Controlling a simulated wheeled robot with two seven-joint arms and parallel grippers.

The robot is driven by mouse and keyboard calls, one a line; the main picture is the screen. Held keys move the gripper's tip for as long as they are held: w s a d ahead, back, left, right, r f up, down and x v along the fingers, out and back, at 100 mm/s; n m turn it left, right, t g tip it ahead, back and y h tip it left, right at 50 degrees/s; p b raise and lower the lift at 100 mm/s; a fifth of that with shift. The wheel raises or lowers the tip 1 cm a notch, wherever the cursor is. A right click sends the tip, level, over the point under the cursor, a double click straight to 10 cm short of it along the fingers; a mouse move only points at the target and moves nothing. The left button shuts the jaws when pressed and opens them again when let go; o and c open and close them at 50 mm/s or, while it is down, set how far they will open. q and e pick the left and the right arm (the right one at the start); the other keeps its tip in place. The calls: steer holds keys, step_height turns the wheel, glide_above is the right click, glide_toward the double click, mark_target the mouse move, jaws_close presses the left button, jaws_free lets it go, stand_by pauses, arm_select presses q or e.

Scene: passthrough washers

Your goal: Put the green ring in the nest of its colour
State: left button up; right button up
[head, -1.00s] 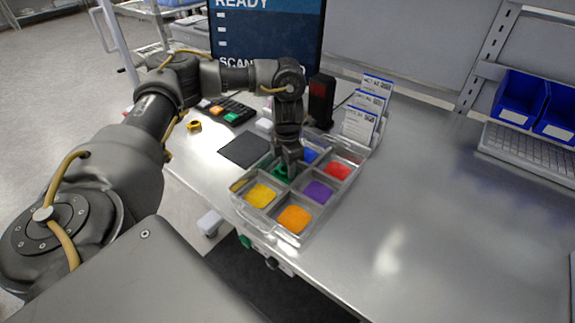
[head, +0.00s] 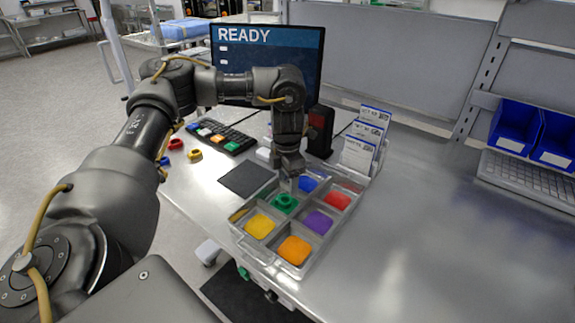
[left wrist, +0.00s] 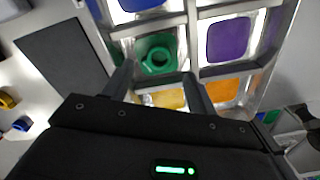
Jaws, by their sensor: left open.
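The green ring (head: 285,202) lies in the green nest of the clear sorting tray (head: 318,254). In the left wrist view the ring (left wrist: 158,60) sits on the green pad, inside its compartment. My left gripper (head: 294,182) is above the tray, over the back of the green compartment, raised clear of the ring. In the left wrist view its two fingers (left wrist: 160,88) are apart with nothing between them. My right gripper is not in view.
Other nests are blue (head: 308,183), red (head: 337,201), purple (head: 318,222), orange (head: 294,250) and yellow (head: 260,226). A dark mat (head: 246,179), a yellow ring (head: 195,155) and a red ring (head: 176,144) lie left. Card holders (head: 362,150) stand behind.

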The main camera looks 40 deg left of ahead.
arm_select(q)
step_height(320, 180, up, 6)
stand_by(0.7)
